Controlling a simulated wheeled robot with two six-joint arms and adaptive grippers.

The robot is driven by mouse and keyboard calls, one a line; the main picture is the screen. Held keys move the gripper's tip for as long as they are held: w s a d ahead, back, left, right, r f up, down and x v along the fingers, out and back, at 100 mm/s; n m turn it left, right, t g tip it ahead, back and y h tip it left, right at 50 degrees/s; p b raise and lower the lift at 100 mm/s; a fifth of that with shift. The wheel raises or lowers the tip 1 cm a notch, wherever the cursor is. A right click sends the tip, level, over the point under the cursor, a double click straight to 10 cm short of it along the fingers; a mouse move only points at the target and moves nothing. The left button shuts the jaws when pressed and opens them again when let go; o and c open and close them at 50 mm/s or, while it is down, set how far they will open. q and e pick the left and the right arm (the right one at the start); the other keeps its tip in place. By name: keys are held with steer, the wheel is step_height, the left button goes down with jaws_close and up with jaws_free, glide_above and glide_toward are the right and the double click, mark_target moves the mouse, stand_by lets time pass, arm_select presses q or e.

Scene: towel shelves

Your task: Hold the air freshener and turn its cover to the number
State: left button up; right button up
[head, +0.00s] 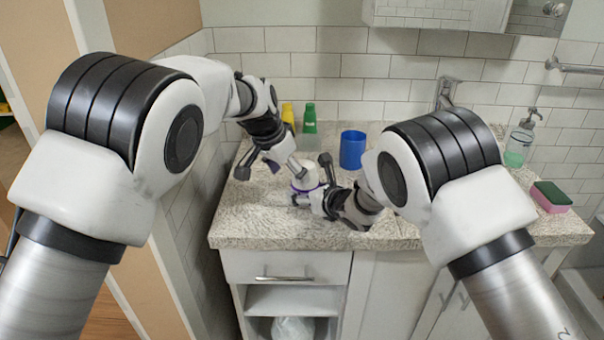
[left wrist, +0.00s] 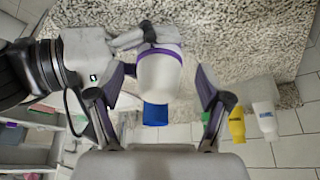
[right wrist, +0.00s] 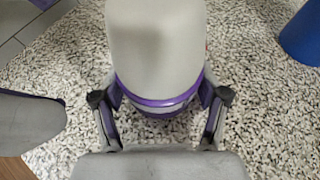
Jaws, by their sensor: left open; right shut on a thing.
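The air freshener (head: 304,181) stands upright on the granite counter, with a pale cover and a purple band. My right gripper (right wrist: 160,100) is shut on its lower part at the purple band, one finger on each side. The pale cover (right wrist: 155,45) rises above those fingers. My left gripper (left wrist: 165,72) is open, its fingers on either side of the cover (left wrist: 159,78), with a visible gap at the right-hand finger. Whether the other finger touches it I cannot tell. No number on the air freshener can be read in these views.
A blue cup (head: 352,150) stands behind to the right. A yellow bottle (head: 288,115) and a green bottle (head: 309,118) stand at the back wall. A soap dispenser (head: 520,142) and a sponge (head: 551,197) are far right. The counter's front edge (head: 300,243) is close.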

mark_target(305, 190)
arm_select(q)
steer(key=w+d, duration=0.2)
steer(key=shift+w+d, duration=0.1)
steer(key=shift+w, duration=0.2)
steer(key=shift+x, duration=1.15)
steer(key=shift+w+d+f, duration=0.25)
steer(key=shift+w+f, duration=0.05)
steer(key=shift+f, duration=0.05)
steer(key=c, duration=0.9)
